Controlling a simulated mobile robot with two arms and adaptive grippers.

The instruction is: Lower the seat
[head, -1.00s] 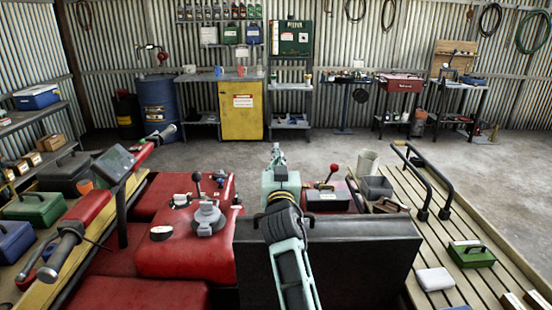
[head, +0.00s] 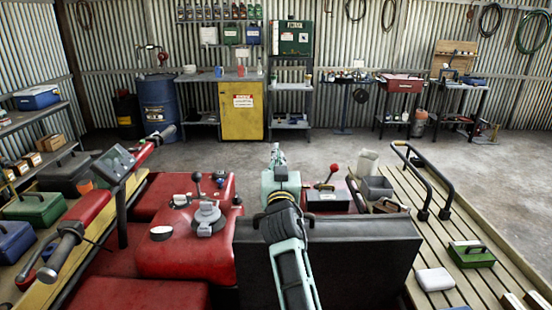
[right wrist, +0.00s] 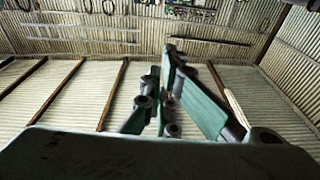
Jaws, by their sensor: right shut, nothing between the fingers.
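The seat (head: 335,262) is a broad black slab on the red quad (head: 185,245). It stands tipped up in the head view, with its flat face towards me. My right arm comes in from the bottom and crosses in front of the seat's upper left part. My right gripper (head: 276,155), pale green, points away from me above and beyond the seat's top edge. It is shut and empty. Its fingers also show in the right wrist view (right wrist: 172,95). Whether the arm touches the seat I cannot tell. My left gripper is out of view.
A red-knobbed lever (head: 331,172) and a grey bin (head: 376,188) are just beyond the seat. A slatted rack (head: 460,235) with a black rail is at the right. The handlebar (head: 88,215) is at the left. The concrete floor behind is clear.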

